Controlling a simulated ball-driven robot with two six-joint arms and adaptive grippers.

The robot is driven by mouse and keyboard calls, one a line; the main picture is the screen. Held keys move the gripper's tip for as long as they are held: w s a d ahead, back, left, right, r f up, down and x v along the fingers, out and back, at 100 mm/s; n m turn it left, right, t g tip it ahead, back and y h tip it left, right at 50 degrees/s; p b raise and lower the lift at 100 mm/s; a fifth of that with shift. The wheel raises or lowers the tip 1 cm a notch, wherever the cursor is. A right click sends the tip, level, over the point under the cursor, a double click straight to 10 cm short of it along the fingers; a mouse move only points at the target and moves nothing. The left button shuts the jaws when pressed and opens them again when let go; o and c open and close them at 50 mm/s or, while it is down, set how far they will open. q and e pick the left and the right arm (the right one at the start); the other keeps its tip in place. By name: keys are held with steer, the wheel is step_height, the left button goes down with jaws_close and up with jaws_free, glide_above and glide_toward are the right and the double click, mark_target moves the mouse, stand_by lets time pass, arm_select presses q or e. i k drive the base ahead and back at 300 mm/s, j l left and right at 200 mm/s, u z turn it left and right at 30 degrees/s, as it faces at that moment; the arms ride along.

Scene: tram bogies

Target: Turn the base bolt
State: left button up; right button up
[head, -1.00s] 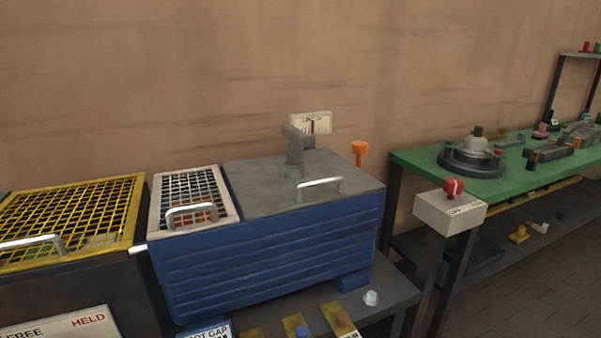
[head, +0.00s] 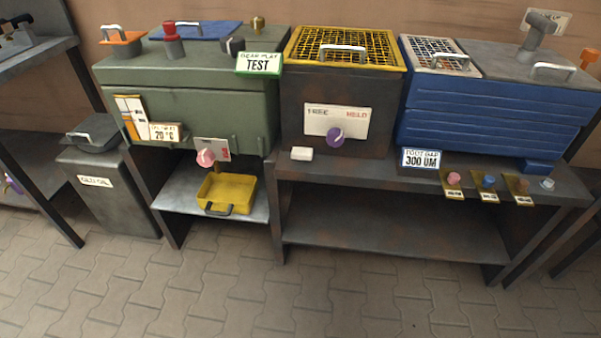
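No part is plainly marked as the base bolt, and I cannot tell which one it is. A small pale bolt-like knob (head: 547,183) stands on the dark bench (head: 330,172) at the right. Pink (head: 454,178), blue (head: 488,181) and brown (head: 522,185) knobs on brass plates are in a row to its left. A pink-red knob (head: 206,157) sits low on the front of the green box (head: 200,100). A purple knob (head: 335,137) is on a FREE/HELD plate (head: 318,117) of the dark box. Neither of my grippers is in view.
A yellow tray (head: 240,190) sits on the shelf under the green box. A blue ribbed box (head: 490,120) stands at right, beside a yellow mesh lid (head: 375,48). A lidded grey bin (head: 110,195) stands at left. The paved floor (head: 260,300) in front is clear.

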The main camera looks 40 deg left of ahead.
mark_target(547, 184)
steer(key=k+j+u, duration=0.2)
steer(key=k, duration=0.25)
steer(key=k+j+u, duration=0.2)
steer(key=k+j, duration=0.15)
steer(key=i+l+z, duration=0.1)
steer(key=i+z, duration=0.55)
steer(key=i+j+z, duration=0.1)
steer(key=i+z, duration=0.25)
steer(key=i, duration=0.35)
steer(key=i+l+u, duration=0.85)
steer(key=i, duration=0.15)
steer(key=u, duration=0.5)
